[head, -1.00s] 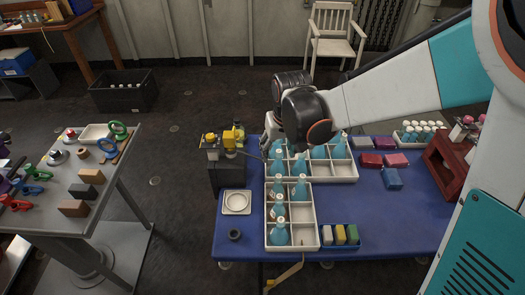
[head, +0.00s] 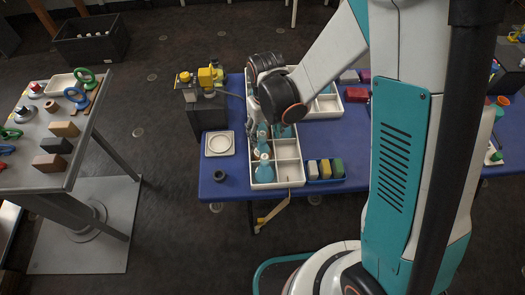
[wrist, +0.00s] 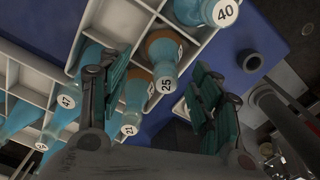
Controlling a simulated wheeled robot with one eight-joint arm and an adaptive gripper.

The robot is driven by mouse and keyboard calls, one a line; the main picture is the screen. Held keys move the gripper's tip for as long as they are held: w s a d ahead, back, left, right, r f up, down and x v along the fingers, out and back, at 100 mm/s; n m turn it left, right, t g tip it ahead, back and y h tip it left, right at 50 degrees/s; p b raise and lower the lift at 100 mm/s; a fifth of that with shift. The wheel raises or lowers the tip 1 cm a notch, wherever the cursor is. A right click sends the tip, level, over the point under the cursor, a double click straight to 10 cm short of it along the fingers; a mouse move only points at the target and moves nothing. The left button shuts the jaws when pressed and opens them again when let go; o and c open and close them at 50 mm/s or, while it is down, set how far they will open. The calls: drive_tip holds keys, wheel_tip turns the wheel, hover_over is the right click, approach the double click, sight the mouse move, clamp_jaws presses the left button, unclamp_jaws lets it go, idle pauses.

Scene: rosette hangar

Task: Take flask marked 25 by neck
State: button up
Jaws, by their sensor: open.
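In the wrist view the flask marked 25 (wrist: 164,65) is a blue flask with an orange-brown part and a white round number label on top. It sits in a compartment of the white tray (wrist: 146,6). My gripper (wrist: 158,75) is open, its green-padded fingers on either side of this flask, with no clear contact. Flask 21 (wrist: 134,104) is close beside it, between the fingers in the picture. Flask 40 (wrist: 208,12) and flask 47 (wrist: 64,118) are nearby. In the head view my wrist hides the fingers and flask 25 above the tray (head: 289,171).

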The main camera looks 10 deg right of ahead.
sight(262, 141)
drive_tip(key=f, duration=0.1)
drive_tip(key=f+b, duration=0.1)
drive_tip(key=f, duration=0.1)
drive_tip(key=f+b, duration=0.1)
drive_tip(key=f, duration=0.1)
drive_tip(key=shift+a, duration=0.4)
drive_tip(key=shift+c, duration=0.5)
drive_tip(key=c, duration=0.9)
